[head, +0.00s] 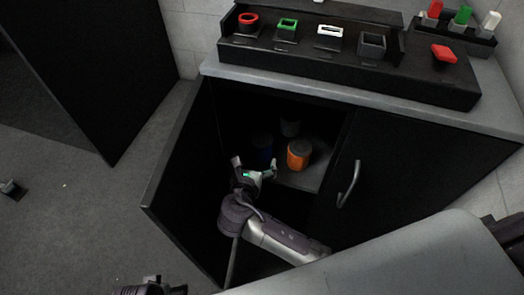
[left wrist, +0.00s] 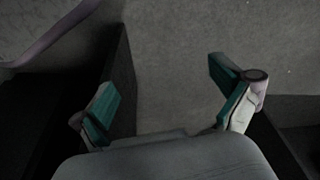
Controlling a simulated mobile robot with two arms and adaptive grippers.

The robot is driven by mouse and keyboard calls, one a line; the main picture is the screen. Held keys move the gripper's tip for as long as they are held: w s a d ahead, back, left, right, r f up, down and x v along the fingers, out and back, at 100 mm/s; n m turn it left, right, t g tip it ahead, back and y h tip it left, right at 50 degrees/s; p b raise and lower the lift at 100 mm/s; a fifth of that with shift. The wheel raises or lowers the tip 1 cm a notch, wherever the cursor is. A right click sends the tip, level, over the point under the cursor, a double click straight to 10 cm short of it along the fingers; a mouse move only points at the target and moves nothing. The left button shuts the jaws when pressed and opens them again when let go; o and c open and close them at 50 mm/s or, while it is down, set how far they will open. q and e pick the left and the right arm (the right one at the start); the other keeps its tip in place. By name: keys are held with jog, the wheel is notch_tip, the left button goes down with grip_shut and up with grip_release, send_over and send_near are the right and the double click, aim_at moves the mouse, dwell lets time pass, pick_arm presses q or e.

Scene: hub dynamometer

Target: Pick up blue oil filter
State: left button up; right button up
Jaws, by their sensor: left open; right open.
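The blue oil filter (head: 262,147) stands in the dark inside of the open cabinet, and its lower part is partly hidden by my right gripper. My right gripper (head: 255,169) is open at the cabinet opening, just in front of the blue filter, its fingers spread to either side. I cannot tell whether it touches the filter. My left gripper (left wrist: 164,88) is open and empty in the left wrist view, with grey floor beyond its fingers.
An orange filter (head: 299,155) stands right of the blue one, and a grey one (head: 290,126) behind. The open cabinet door (head: 180,185) is at left, the closed door (head: 405,165) at right. A rack (head: 345,65) sits on the cabinet top. A grey surface (head: 420,265) fills the lower right.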

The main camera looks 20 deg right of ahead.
aim_at(258, 148)
jog(key=b+x, duration=0.1)
jog(key=x, duration=0.5)
jog(key=shift+w+d+f, duration=0.1)
jog(key=shift+f, duration=0.1)
jog(key=shift+w+d+f+b, duration=0.75)
jog(key=shift+w+f+b, duration=0.15)
jog(key=shift+w+b, duration=0.1)
jog(key=shift+b+x, duration=0.35)
jog(key=shift+x, duration=0.55)
jog(key=shift+w+d, duration=0.1)
jog(key=shift+w, duration=0.15)
pick_arm(q)
jog(key=w+v, duration=0.1)
jog(key=v, duration=1)
jog(key=shift+a+r+t, duration=0.15)
jog(key=shift+r+t, duration=0.1)
jog(key=shift+t, duration=0.15)
pick_arm(e)
jog(key=c, duration=1.5)
pick_arm(q)
jog(key=shift+w, duration=0.1)
pick_arm(e)
jog(key=shift+o, duration=0.2)
